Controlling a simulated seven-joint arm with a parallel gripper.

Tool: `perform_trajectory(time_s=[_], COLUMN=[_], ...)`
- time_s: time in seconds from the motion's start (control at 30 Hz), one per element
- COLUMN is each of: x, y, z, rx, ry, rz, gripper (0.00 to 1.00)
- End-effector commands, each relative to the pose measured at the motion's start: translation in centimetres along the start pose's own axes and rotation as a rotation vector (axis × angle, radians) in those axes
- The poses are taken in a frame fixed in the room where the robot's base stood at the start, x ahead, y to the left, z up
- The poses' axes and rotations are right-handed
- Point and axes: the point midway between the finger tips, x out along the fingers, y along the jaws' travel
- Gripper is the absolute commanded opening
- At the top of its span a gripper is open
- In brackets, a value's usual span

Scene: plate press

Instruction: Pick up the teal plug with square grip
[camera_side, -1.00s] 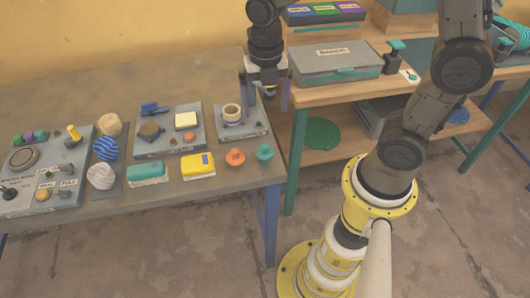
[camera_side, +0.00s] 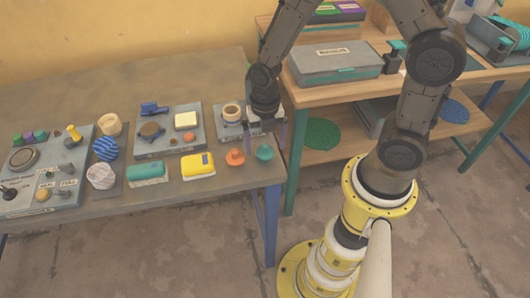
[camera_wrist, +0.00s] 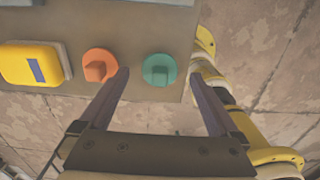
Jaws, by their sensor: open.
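The teal plug (camera_side: 264,153) stands at the right front corner of the table, just right of the orange plug (camera_side: 235,157). In the wrist view the teal plug (camera_wrist: 160,70) shows as a round disc with a square grip on top, and the orange plug (camera_wrist: 99,65) is beside it on the left. My gripper (camera_side: 266,145) is above the table corner in the side view. In the wrist view its two fingers (camera_wrist: 162,80) are spread apart, with the teal plug seen between them and nothing held.
A yellow block (camera_side: 198,166) and a teal-and-white block (camera_side: 148,174) lie left of the plugs. A grey plate with a ringed part (camera_side: 231,112) is behind. The table's edge is close to the teal plug. A wooden shelf bench (camera_side: 310,95) stands to the right.

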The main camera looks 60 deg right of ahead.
Motion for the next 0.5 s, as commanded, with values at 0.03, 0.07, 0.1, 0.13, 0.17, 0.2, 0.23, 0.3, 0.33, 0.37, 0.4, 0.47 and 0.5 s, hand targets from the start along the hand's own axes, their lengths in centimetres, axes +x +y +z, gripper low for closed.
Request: perform_trajectory(time_s=[0.03, 0.07, 0.1, 0.13, 0.17, 0.2, 0.23, 0.3, 0.33, 0.37, 0.4, 0.47, 0.5], x=[0.59, 0.81, 1.02, 1.13, 1.2, 1.23, 1.23, 1.2, 1.2, 1.19, 1.19, 1.18, 1.17], y=[-0.02, -0.01, -0.01, 0.0, 0.01, 0.02, 0.02, 0.03, 0.03, 0.03, 0.03, 0.03, 0.03], z=[-0.01, 0.0, 0.01, 0.01, 0.02, 0.03, 0.04, 0.04, 0.04, 0.04, 0.05, 0.05, 0.04], rx=[0.0, 0.0, 0.0, 0.0, 0.0, 0.0, 0.0, 0.001, 0.001, 0.001, 0.001, 0.001, 0.001], ry=[0.001, 0.001, 0.0, 0.0, -0.001, -0.001, -0.001, -0.001, -0.001, -0.001, -0.001, -0.001, -0.001], rz=[-0.001, -0.001, 0.0, 0.0, 0.001, 0.001, 0.001, 0.002, 0.002, 0.002, 0.002, 0.002, 0.001], gripper=[0.98, 0.98, 0.98, 0.98, 0.98, 0.98, 0.98, 0.98, 0.98, 0.98, 0.9, 0.8, 0.72])
